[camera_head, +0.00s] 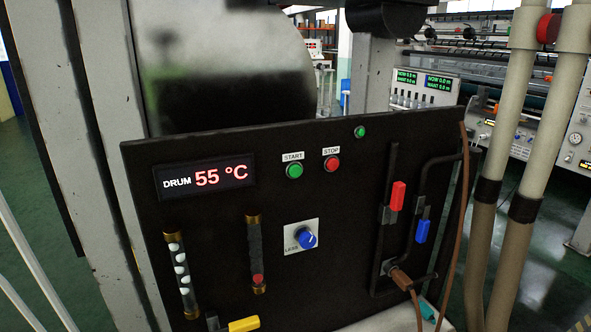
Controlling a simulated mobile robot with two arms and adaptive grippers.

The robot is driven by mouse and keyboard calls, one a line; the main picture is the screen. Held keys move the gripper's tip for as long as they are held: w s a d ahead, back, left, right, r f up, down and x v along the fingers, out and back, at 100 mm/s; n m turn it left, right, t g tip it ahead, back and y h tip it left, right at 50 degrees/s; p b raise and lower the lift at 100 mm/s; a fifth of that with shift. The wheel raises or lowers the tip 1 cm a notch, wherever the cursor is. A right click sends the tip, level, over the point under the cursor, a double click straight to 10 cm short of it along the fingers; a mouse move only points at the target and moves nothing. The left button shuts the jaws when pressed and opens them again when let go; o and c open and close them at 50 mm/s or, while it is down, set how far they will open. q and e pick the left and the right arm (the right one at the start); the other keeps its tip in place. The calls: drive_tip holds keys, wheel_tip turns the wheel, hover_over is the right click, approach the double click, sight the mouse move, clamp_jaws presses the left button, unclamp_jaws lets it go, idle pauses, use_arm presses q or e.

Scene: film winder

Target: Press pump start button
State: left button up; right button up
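A black control panel (330,260) faces me. A green button (294,171) sits on its upper middle under a label reading START. A red button (332,163) under a STOP label is just to its right. A small green button or lamp (360,132), with no label I can read, is near the panel's top edge. None of the labels I can read says pump. Neither of my grippers is in view, and nothing covers the START button.
A display (205,177) reads DRUM 55 °C. Below are a blue knob (306,238), two sight tubes, and red (397,196), blue (422,231) and yellow (244,324) valve handles. Thick pipes (522,160) stand at right, a grey post (60,110) at left. Space before the buttons looks clear.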

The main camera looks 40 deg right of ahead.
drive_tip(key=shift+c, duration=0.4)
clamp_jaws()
